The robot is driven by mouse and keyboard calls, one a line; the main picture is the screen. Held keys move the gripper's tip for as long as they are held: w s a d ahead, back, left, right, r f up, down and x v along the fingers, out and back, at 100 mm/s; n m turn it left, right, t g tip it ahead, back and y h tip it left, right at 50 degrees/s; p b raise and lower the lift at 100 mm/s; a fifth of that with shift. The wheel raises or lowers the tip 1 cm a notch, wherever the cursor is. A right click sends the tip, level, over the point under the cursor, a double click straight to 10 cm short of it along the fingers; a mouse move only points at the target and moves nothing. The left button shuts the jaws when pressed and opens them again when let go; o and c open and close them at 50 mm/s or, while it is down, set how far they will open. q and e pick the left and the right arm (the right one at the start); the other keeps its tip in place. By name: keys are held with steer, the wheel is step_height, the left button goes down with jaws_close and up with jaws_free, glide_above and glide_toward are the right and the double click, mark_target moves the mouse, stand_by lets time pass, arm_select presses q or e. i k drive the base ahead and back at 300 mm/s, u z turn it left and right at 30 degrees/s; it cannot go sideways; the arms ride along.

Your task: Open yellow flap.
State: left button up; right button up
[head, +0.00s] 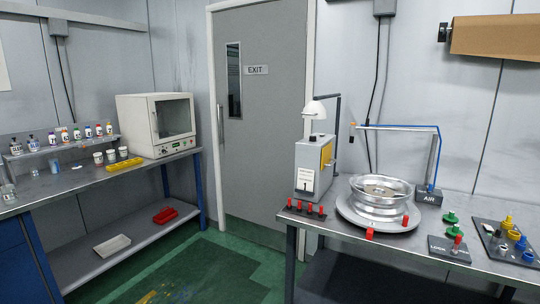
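A yellow flap (326,155) sits on the right-hand side of a grey box-shaped machine (307,162) on the right bench. The flap looks upright and flat against the machine; at this size I cannot tell for sure whether it is fully closed. A white card is on the machine's front, and a lamp-like white head (314,108) stands above it. Neither of my grippers shows in the head view.
A metal wheel rim (381,191) lies on a round plate right of the machine. Red-topped pegs (308,208) stand in front of it. A blue-hosed arm (400,127) rises behind the rim. The left bench holds bottles and a white oven (156,124). Green floor lies between the benches.

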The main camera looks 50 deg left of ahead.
mark_target(326, 151)
steer(key=u, duration=1.15)
steer(key=k, duration=0.55)
steer(key=z, duration=0.85)
steer(key=i, duration=0.75)
steer(key=z, duration=0.5)
steer(key=i, duration=0.9)
steer(key=u, duration=0.4)
